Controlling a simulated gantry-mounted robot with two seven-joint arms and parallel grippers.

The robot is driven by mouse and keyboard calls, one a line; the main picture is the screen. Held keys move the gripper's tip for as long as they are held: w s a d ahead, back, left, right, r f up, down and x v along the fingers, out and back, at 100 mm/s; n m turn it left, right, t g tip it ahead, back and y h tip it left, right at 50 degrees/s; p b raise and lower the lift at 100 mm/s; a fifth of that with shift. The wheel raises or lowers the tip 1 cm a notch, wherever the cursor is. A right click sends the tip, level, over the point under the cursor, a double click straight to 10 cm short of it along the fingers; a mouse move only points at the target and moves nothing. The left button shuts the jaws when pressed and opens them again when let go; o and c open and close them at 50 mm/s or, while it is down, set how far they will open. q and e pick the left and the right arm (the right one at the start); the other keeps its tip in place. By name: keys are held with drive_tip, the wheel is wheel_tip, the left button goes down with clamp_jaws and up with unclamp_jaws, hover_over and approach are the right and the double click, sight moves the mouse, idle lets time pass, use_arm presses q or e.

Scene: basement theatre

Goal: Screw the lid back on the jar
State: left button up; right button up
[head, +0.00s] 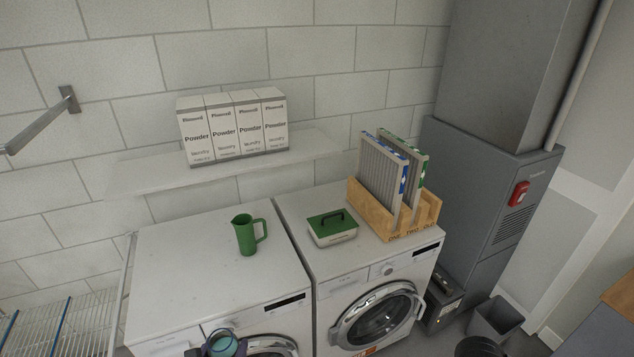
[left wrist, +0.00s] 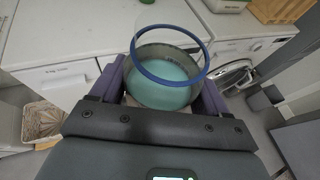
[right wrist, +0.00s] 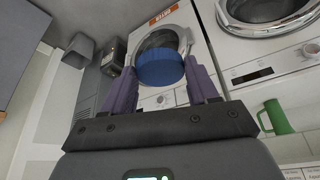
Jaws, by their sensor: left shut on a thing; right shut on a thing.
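The jar (left wrist: 163,92) is between the purple fingers of my left gripper (left wrist: 164,95), which is shut on it. It has clear walls, teal contents and a blue ring around its top; no lid covers its mouth. In the head view the jar (head: 223,344) shows at the bottom edge, with my left gripper (head: 218,348) around it, in front of the left washing machine. My right gripper (right wrist: 161,80) is shut on the blue round lid (right wrist: 160,70), seen in the right wrist view. The right gripper and the lid do not show in the head view, so lid and jar appear apart.
Two white machines (head: 200,275) stand side by side. A green jug (head: 245,234), a green-lidded box (head: 332,229) and a wooden rack (head: 380,218) with filters stand on top. Powder boxes (head: 233,125) sit on a shelf above. A grey bin (head: 495,318) is at right.

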use_arm(q)
drive_tip(key=shift+r, duration=0.4)
use_arm(e)
drive_tip(key=shift+s+r, duration=0.25)
drive_tip(key=shift+r, duration=0.05)
use_arm(q)
drive_tip(key=shift+s+d+r+m+h, duration=0.2)
drive_tip(key=shift+d+r+m+h, duration=0.1)
drive_tip(key=shift+d+h, duration=0.15)
drive_tip(key=s+d+r+m+g+h, duration=0.1)
drive_tip(key=s+d+r+m+h, duration=0.2)
drive_tip(key=d, duration=0.4)
drive_tip(key=s+d+r+m+g+h, duration=0.2)
drive_tip(key=s+d+r+m+h, duration=0.1)
drive_tip(key=d, duration=0.4)
drive_tip(key=shift+s+d+r+m+h, duration=0.3)
drive_tip(key=shift+s+m+h, duration=0.35)
drive_tip(key=shift+h, duration=0.3)
